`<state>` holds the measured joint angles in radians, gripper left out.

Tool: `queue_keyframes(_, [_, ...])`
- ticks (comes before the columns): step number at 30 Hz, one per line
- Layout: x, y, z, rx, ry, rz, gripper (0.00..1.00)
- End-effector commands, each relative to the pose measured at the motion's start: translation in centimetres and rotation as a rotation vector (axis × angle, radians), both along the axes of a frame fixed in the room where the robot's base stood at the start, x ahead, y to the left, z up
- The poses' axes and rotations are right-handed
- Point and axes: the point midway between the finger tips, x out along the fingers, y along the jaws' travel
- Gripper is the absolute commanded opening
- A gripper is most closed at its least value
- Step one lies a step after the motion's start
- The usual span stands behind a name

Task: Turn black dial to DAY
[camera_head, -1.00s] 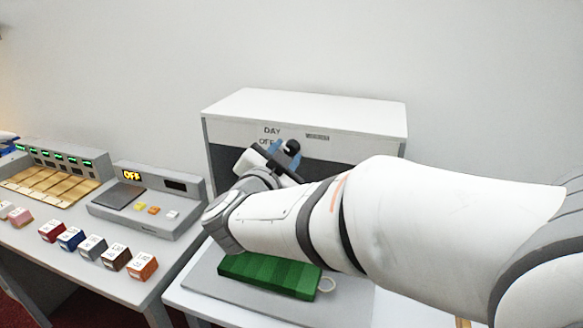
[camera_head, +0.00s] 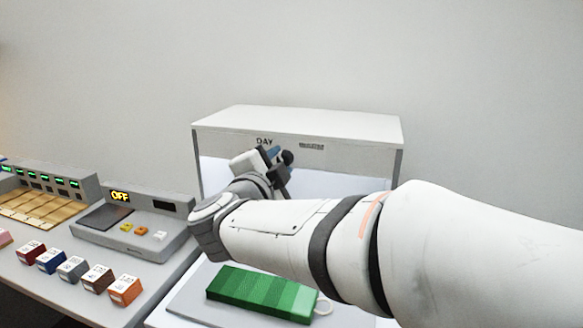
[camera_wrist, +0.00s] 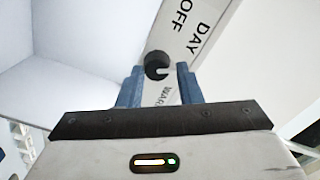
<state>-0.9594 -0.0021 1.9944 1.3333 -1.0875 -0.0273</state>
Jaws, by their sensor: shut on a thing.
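The black dial (camera_wrist: 156,62) sits between my gripper's two blue fingers in the wrist view, and a pale notch shows on its lower right. My gripper (camera_wrist: 159,84) is shut on the dial. The labels OFF, DAY (camera_wrist: 200,38) and a partly hidden WARM are printed around the dial. In the head view the black dial (camera_head: 287,157) shows just right of my gripper (camera_head: 274,154), below the DAY label, on the front of the white booth (camera_head: 360,128). The booth's inside is lit bright white.
A green striped swatch (camera_head: 262,293) with a ring lies on the light grey base before the booth. Left are a grey console (camera_head: 140,238) reading OFF, several labelled colour blocks (camera_head: 72,268) and a tray of tan tiles (camera_head: 35,207). My arm crosses in front of the booth.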

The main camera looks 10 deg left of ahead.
Motion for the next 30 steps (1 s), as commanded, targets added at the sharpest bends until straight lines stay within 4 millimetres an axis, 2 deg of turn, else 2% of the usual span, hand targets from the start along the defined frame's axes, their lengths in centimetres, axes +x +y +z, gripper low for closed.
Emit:
queue_keyframes(8, [0.0, 0.0, -0.1, -0.001, 0.001, 0.000, 0.09])
queue_keyframes(9, [0.0, 0.0, -0.1, -0.001, 0.001, 0.000, 0.35])
queue_keyframes(16, [0.0, 0.0, 0.0, -0.001, 0.000, 0.000, 0.53])
queue_keyframes(25, [-0.3, 0.0, 0.0, -0.001, 0.001, 0.001, 0.54])
queue_keyframes(30, [-2.7, 0.3, 0.0, -0.001, -0.001, 0.004, 0.54])
